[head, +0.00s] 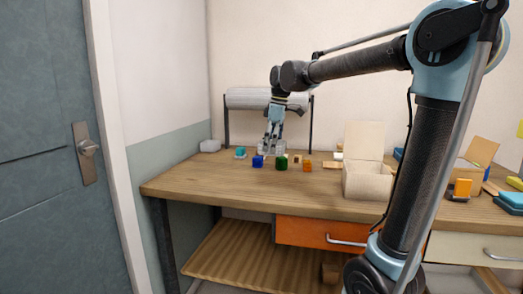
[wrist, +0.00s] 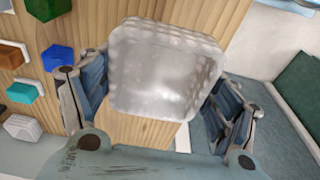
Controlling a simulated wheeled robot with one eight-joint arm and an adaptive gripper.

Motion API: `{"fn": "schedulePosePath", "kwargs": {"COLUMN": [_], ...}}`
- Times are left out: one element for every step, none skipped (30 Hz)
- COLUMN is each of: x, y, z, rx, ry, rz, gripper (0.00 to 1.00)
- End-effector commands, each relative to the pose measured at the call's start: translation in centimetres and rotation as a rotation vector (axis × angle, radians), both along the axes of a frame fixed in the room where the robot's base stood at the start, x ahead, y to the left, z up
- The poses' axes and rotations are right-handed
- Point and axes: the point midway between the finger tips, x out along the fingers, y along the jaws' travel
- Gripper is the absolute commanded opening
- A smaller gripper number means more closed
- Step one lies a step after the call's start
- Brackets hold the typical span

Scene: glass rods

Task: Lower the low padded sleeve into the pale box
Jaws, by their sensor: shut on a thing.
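My gripper (head: 270,142) is low over the back left part of the table. It is shut on the low padded sleeve, a translucent, bubble-textured squarish piece (wrist: 165,70) between the two fingers in the wrist view. In the head view the sleeve (head: 264,149) shows as a pale patch at the fingertips, partly hidden by them. I cannot tell whether it touches the table. The pale box (head: 368,183) stands on the table to the right of my gripper, its lid raised at the back.
A blue block (head: 258,161), a green block (head: 281,163), an orange block (head: 307,166) and a teal block (head: 240,153) sit near my gripper. A whitish padded piece (head: 210,146) lies at the back left. A roll (head: 250,98) stands behind. The table's front left is clear.

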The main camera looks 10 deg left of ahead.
Motion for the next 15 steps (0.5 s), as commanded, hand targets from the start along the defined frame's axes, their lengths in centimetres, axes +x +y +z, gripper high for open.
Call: {"fn": "schedulePosePath", "kwargs": {"x": [0.0,0.0,0.0,0.0,0.0,0.0,0.0,-0.1,-0.1,-0.1,-0.1,-0.1,-0.1,-0.1,-0.1], "y": [-0.9,-1.3,-1.9,-2.4,-2.9,-3.5,-4.0,-4.4,-5.1,-5.6,-6.0,-6.6,-7.1,-7.6,-8.2], "z": [0.3,0.4,0.6,0.7,0.8,1.0,1.1,1.2,1.4,1.5,1.6,1.7,1.9,1.9,2.0], "rx": [0.0,0.0,0.0,0.0,0.0,-0.001,-0.001,-0.001,-0.001,-0.001,-0.001,-0.001,-0.001,-0.001,-0.001], "ry": [0.0,0.0,0.0,-0.001,-0.001,0.001,0.0,0.001,0.001,0.001,0.001,0.001,0.001,0.001,0.001], "rz": [-0.003,-0.003,-0.004,-0.003,-0.003,-0.004,-0.004,-0.003,-0.004,-0.004,-0.004,-0.004,-0.004,-0.004,-0.004], "gripper": [0.65,0.65,0.65,0.65,0.65,0.65,0.65,0.65,0.65,0.65,0.65,0.65,0.65,0.65,0.65]}}
